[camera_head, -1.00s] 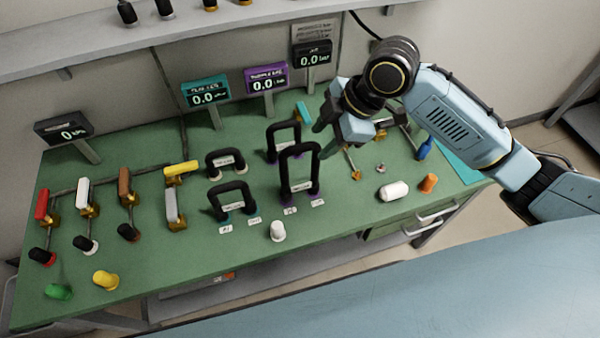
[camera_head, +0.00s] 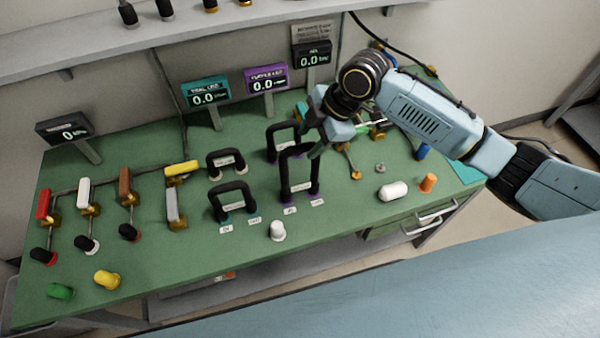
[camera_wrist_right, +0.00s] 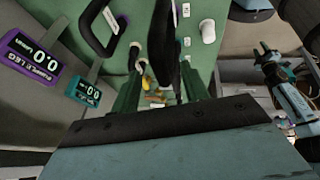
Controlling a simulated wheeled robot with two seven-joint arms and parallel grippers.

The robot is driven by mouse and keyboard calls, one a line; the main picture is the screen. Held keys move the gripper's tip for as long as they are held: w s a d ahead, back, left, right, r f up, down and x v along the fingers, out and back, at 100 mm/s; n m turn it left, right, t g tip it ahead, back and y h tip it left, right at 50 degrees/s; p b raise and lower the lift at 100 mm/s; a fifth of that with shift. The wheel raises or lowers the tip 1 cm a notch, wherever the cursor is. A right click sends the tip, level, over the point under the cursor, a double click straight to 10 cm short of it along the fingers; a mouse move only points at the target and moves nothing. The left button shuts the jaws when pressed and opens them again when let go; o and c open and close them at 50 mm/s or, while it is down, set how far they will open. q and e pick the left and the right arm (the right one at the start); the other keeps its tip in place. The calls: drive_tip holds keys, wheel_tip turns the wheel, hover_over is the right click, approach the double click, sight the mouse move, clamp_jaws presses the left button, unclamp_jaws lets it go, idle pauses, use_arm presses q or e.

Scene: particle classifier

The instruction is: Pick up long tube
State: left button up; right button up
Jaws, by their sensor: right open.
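The tallest black U-shaped tube (camera_head: 284,178) stands upright with purple ends on the green bench in the head view. A lower black tube with purple ends (camera_head: 270,143) stands just behind it. Two smaller black tubes (camera_head: 235,195) stand to the left. My right gripper (camera_head: 309,141) is open at the top of the tallest tube, partly covering its upper right corner. In the right wrist view, a black tube (camera_wrist_right: 163,42) shows between the green fingers; contact cannot be told. My left gripper is not seen in the head view.
Meters on stands (camera_head: 206,92) line the bench's back. Coloured valves (camera_head: 127,185) stand at the left. A white cap (camera_head: 277,230), a white cylinder (camera_head: 393,191) and an orange cap (camera_head: 428,184) lie near the front edge. Bare bench lies at front centre-left.

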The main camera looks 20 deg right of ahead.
sight(306, 144)
drive_tip(key=x, duration=0.4)
clamp_jaws()
